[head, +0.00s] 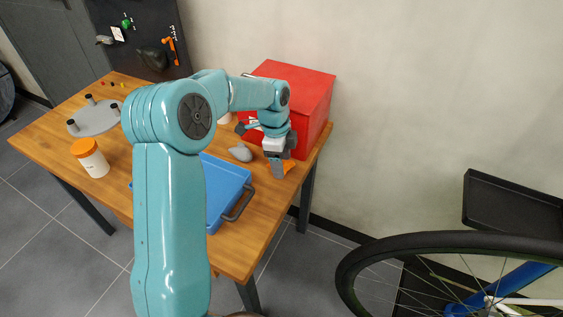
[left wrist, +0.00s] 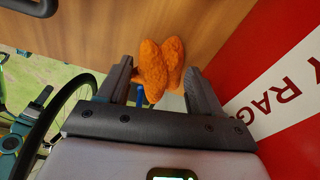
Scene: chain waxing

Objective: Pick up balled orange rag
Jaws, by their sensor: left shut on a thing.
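The balled orange rag (left wrist: 160,65) is a lumpy orange bundle between the two fingers of my left gripper (left wrist: 160,84) in the left wrist view. In the head view a little of the orange rag (head: 289,167) shows beside the fingers of my left gripper (head: 278,170), at the table's right end in front of the red box. The left gripper is shut on the rag. The wood of the table lies behind the rag, and I cannot tell whether the rag still touches it. My right gripper is in neither view.
The red box (head: 300,92), with lettering, stands right behind the gripper. A grey lump (head: 241,152) lies left of it. A blue tray or case (head: 226,178) with a dark handle, a white jar (head: 94,160) and a grey stand (head: 95,121) share the table. A bicycle wheel (head: 450,240) stands at right.

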